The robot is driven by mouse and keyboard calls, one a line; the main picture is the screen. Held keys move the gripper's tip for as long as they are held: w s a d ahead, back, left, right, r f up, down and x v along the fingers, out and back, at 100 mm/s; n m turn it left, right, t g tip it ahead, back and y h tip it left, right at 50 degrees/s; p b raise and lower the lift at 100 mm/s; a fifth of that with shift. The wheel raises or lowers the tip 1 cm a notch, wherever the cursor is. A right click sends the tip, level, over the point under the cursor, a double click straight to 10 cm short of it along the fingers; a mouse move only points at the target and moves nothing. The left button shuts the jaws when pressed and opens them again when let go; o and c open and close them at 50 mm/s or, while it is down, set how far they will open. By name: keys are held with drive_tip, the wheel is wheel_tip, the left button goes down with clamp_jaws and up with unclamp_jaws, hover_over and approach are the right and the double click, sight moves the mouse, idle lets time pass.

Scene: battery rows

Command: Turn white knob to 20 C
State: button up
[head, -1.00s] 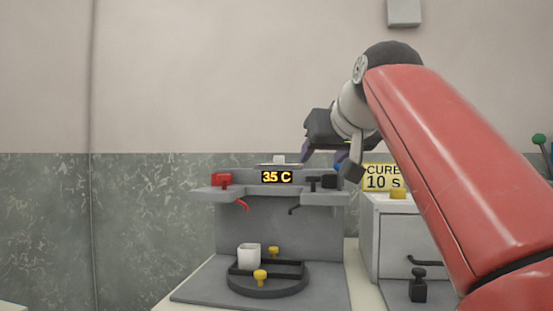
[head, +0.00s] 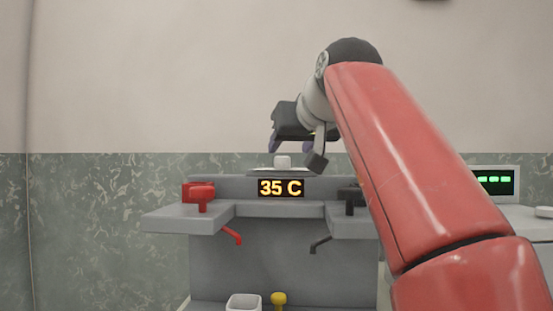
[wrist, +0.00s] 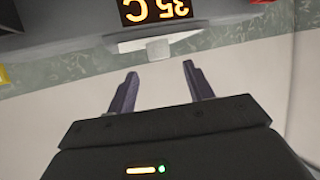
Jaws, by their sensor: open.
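The white knob (head: 283,162) sits on a pale disc on top of the grey dispenser stand (head: 300,260). It also shows in the wrist view (wrist: 158,48), beyond the fingertips and roughly between them. The display (head: 281,187) below the knob reads 35 C; in the wrist view it appears upside down (wrist: 157,10). My gripper (head: 288,145) is open and empty, just above the knob in the head view. In the wrist view its two purple fingers (wrist: 160,72) are apart, with a gap between them and the knob.
A red valve (head: 199,194) with a red spout is at the left of the stand, and a black valve (head: 352,198) at the right. A white cup (head: 243,302) and a yellow knob (head: 279,299) are below. A device with a green display (head: 494,182) stands at the right.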

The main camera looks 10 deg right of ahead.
sight(282, 158)
drive_tip(key=x, duration=0.6)
drive_tip(key=shift+w+f, duration=0.25)
drive_tip(key=shift+w, duration=0.05)
drive_tip(key=c, duration=1)
drive_tip(key=n+y+p, duration=0.1)
drive_tip(key=n+g+y+p, duration=0.1)
drive_tip(key=y+p, duration=0.1)
drive_tip(key=shift+d+r+n, duration=0.15)
drive_tip(key=shift+r+n, duration=0.05)
drive_tip(key=shift+n, duration=0.2)
drive_tip(key=n+g+y+p, duration=0.1)
drive_tip(key=n+y+p, duration=0.1)
drive_tip(key=y, duration=0.1)
drive_tip(key=shift+n+p, duration=0.3)
drive_tip(key=shift+n, duration=0.1)
drive_tip(key=shift+f+n+g+y+p, duration=0.15)
drive_tip(key=shift+n+g+y+p, duration=0.35)
drive_tip(key=shift+n+g+y, duration=0.3)
